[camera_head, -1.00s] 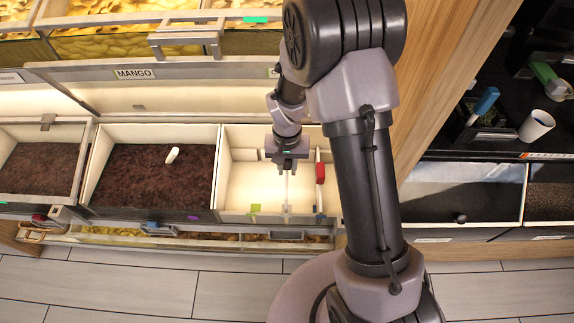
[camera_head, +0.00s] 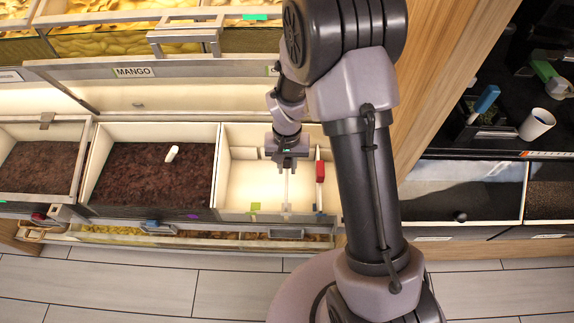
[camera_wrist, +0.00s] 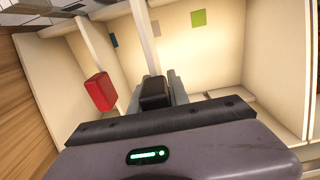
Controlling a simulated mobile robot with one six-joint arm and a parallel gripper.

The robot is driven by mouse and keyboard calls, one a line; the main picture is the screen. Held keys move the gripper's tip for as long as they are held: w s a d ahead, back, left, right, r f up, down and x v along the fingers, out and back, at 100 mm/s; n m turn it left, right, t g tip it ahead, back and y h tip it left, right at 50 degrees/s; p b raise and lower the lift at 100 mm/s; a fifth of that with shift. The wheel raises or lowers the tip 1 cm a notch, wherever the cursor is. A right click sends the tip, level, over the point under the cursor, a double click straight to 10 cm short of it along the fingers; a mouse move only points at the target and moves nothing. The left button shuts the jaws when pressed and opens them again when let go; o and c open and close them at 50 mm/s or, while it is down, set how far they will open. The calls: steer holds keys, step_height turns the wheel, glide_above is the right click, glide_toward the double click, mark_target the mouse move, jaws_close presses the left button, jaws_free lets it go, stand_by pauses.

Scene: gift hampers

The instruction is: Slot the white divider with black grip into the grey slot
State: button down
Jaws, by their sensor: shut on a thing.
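My gripper (camera_head: 287,163) is shut on the black grip (camera_wrist: 155,92) of the white divider (camera_wrist: 143,35), over the pale, empty right-hand bin (camera_head: 250,185). The white divider also shows in the head view (camera_head: 286,187), below my gripper, running towards the bin's front wall. A small grey mark (camera_wrist: 156,28) shows beside the far end of the divider in the wrist view, between a blue mark (camera_wrist: 114,40) and a green mark (camera_wrist: 199,18). I cannot tell whether the divider is seated in the grey slot.
A divider with a red grip (camera_head: 320,170) stands to the right of the held one, close to the bin's side wall; its red grip also shows in the wrist view (camera_wrist: 101,91). A bin of dark brown filling (camera_head: 140,180) with a white scoop handle (camera_head: 172,153) lies left.

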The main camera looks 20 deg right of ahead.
steer(key=shift+f+b, duration=2.7)
steer(key=shift+f, duration=1)
steer(key=c, duration=1.2)
jaws_free()
steer(key=shift+o, duration=0.2)
step_height(320, 180, up, 18)
steer(key=p, duration=0.8)
steer(key=shift+f, duration=0.25)
